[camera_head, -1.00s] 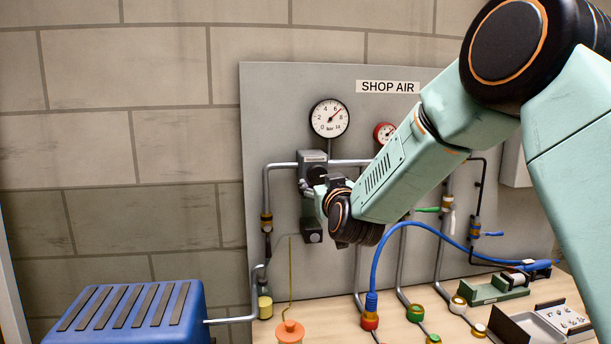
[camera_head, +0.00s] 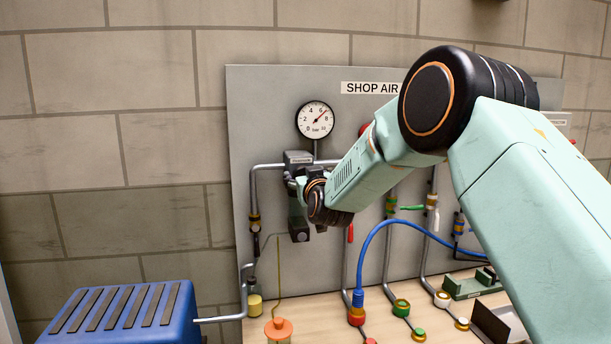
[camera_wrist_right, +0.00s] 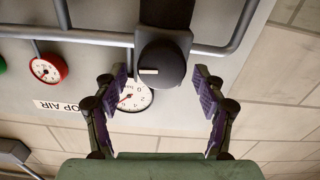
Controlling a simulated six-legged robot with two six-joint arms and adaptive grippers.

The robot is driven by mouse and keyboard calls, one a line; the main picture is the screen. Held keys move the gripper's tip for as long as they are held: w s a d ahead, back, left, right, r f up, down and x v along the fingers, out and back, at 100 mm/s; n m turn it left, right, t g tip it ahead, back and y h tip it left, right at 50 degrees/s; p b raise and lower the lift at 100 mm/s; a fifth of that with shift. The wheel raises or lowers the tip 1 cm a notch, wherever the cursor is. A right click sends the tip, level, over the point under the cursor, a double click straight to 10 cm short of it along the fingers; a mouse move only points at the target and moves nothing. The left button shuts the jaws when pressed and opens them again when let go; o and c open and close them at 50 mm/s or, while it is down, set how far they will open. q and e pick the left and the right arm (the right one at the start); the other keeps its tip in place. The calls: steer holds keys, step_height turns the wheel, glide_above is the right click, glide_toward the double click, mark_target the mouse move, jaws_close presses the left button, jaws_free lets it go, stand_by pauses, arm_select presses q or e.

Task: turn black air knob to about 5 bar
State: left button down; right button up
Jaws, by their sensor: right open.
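The black air knob (camera_wrist_right: 162,64) is round with a white mark pointing left in the right wrist view. It sits on the regulator block (camera_head: 299,158) under the pressure gauge; in the head view my gripper mostly hides it. The white gauge (camera_head: 315,119) has its needle between 6 and 8 bar; it also shows behind the knob in the wrist view (camera_wrist_right: 136,97). My right gripper (camera_wrist_right: 158,82) is open, its purple-padded fingers on either side of the knob with gaps to both. In the head view my right gripper (camera_head: 294,184) is at the regulator. My left gripper is not in view.
Metal pipes (camera_head: 268,167) run along the grey panel (camera_head: 262,105) around the regulator. A red gauge (camera_wrist_right: 48,69) is nearby. A blue hose (camera_head: 385,232) arches below my right arm. A blue slatted box (camera_head: 128,316) stands at lower left.

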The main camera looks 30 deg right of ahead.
steer(key=shift+w+f, duration=0.3)
steer(key=shift+w, duration=0.15)
steer(key=c, duration=0.4)
steer(key=shift+s+r, duration=0.1)
steer(key=shift+s, duration=0.05)
steer(key=shift+c, duration=1.4)
steer(key=c, duration=0.5)
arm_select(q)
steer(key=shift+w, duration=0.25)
arm_select(e)
steer(key=shift+r+n, duration=0.1)
steer(key=shift+n, duration=0.2)
arm_select(q)
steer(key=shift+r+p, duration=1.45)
steer(key=shift+p, duration=0.05)
arm_select(e)
steer(key=shift+a+n, duration=0.2)
steer(key=shift+n, duration=3.9)
